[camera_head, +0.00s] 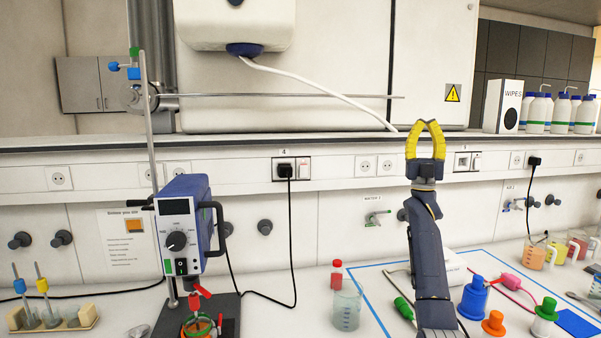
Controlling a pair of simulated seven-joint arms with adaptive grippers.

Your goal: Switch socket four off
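Socket four is a panel marked "4" on the wall strip, left of centre, with a black plug (284,170) in its outlet. Its switch (304,171) is a small light rocker with a reddish part, right of the plug; its on or off position is too small to tell. My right gripper (426,124) has yellow fingers and points up, to the right of socket four and well apart from it. Its fingertips come together at the top and hold nothing. My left gripper is not in view.
A black cable hangs from the plug to a blue stirrer (185,225) on a stand at the left. A beaker (346,308), a red-capped bottle (337,275) and coloured bottles (473,298) stand on the bench. A metal rod (290,95) crosses above the ledge.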

